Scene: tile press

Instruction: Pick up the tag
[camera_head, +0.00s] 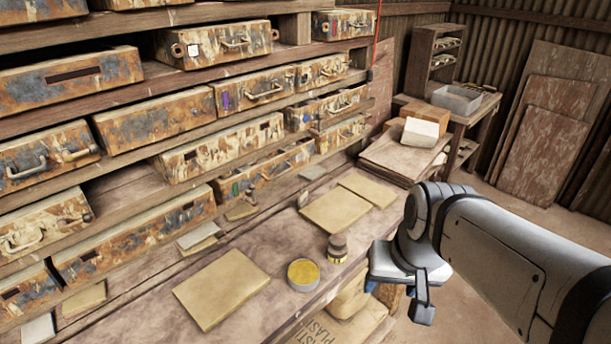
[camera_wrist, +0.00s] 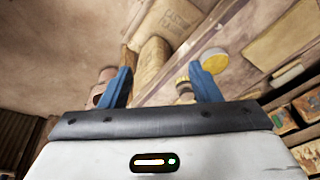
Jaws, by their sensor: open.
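I cannot make out a tag for certain in either view. A small white square label (camera_head: 193,50) shows on an upper drawer front, and small purple (camera_head: 225,99) and green (camera_head: 236,188) marks show on lower drawers; whether any is the tag I cannot tell. My gripper (camera_wrist: 160,80) is open, with two blue fingers apart and nothing held between them. In the head view the arm is at the right, by the bench's front edge, and the fingers are mostly hidden.
The bench (camera_head: 150,290) bears a yellow round tin (camera_head: 303,274), a small dark-topped jar (camera_head: 337,248) and flat tan sheets (camera_head: 222,288). Rusty drawers (camera_head: 155,118) fill the rack behind. Sacks (camera_head: 345,325) are below the bench edge. A side table with a grey bin (camera_head: 457,99) stands back right.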

